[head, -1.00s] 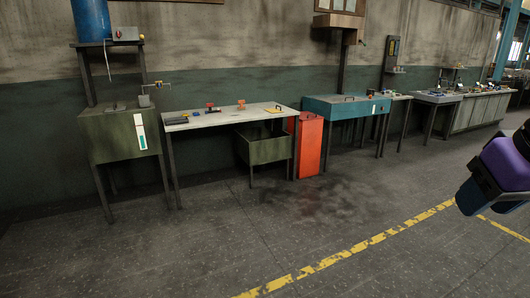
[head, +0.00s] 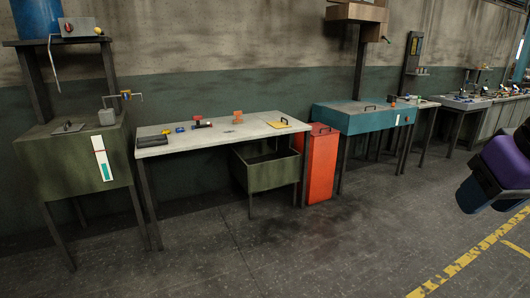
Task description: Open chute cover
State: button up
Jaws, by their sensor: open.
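No part is labelled as a chute cover. A flat yellow plate with a dark handle (head: 279,124) lies at the right end of the pale worktable (head: 215,137), above a green bin; it looks the most like a cover and lies flat. A dark lid with a handle (head: 68,128) lies flat on the green cabinet at the left. The teal box (head: 358,119) also has a dark handle on top. A purple and black part of my arm shows at the right edge, far from all of these. My gripper's fingers are not in view.
The open green bin (head: 268,173) stands under the worktable, with a red cabinet (head: 321,165) to its right. Small red, blue and yellow parts (head: 197,122) lie on the worktable. The floor in front is clear, with a yellow line (head: 455,268) at the right.

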aim_at(279, 124)
jog(key=i, duration=2.6)
jog(key=i+l, duration=0.1)
jog(key=i, duration=2.55)
jog(key=j+u, duration=0.05)
jog(key=j, duration=0.05)
